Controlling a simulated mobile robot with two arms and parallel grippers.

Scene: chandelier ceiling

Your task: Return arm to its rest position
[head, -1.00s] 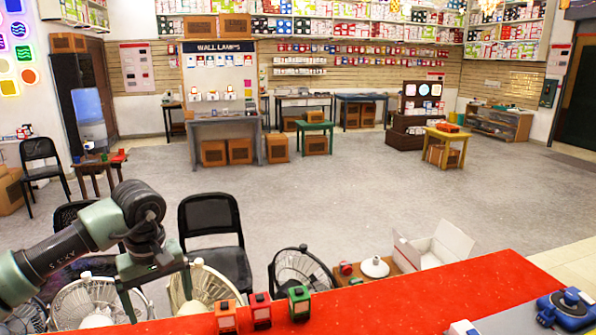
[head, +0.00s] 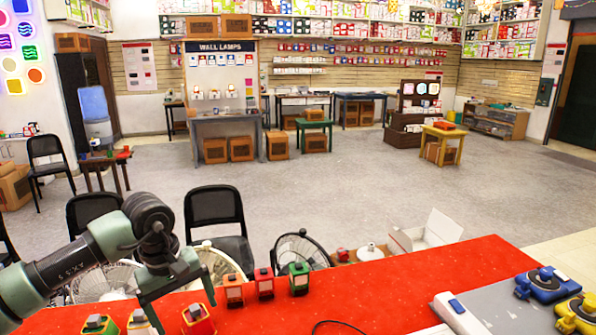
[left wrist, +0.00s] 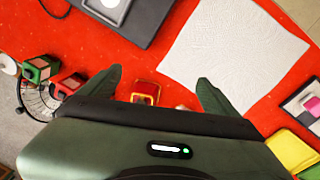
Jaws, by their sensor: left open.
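My left gripper (head: 183,312) is low at the left of the head view, its fingers pointing down over the red table (head: 385,285). It is open, with nothing held. In the left wrist view, the open fingers of my left gripper (left wrist: 158,85) spread over the red surface. A small red and yellow lantern (left wrist: 145,92) shows between them, partly hidden by the gripper body. My right gripper is not in view.
Small lanterns (head: 265,283) stand along the table's far edge, with others (head: 197,320) near the gripper. A grey board (head: 500,300) with blue and yellow devices lies at right. A white cloth (left wrist: 232,50) lies flat. Fans and chairs (head: 215,210) stand beyond; the floor (head: 350,180) is open.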

